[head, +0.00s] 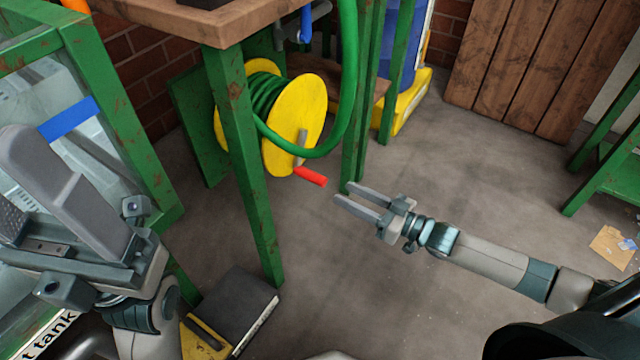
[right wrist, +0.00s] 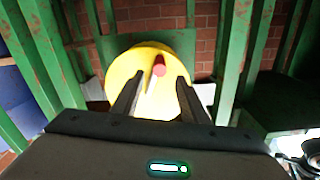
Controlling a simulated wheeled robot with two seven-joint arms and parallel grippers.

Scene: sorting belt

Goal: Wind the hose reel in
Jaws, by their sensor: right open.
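The hose reel (head: 297,115) has yellow discs and stands under the wooden bench. Green hose (head: 264,95) is wound on it, and a loose length (head: 348,60) loops down from above to the drum. A red handle (head: 311,177) sticks out from a grey crank (head: 301,146) on the front disc. My right gripper (head: 349,193) is open and empty, just right of the handle and apart from it. In the right wrist view, the red handle (right wrist: 159,66) shows ahead between the open fingers. My left gripper (head: 40,205) is at the left edge, its fingers apart and empty.
Green bench legs (head: 243,160) stand left and right of the reel. A glass-sided tank (head: 70,90) in a green frame is at left. A dark box (head: 235,300) lies on the floor below. The floor (head: 430,170) at centre right is clear.

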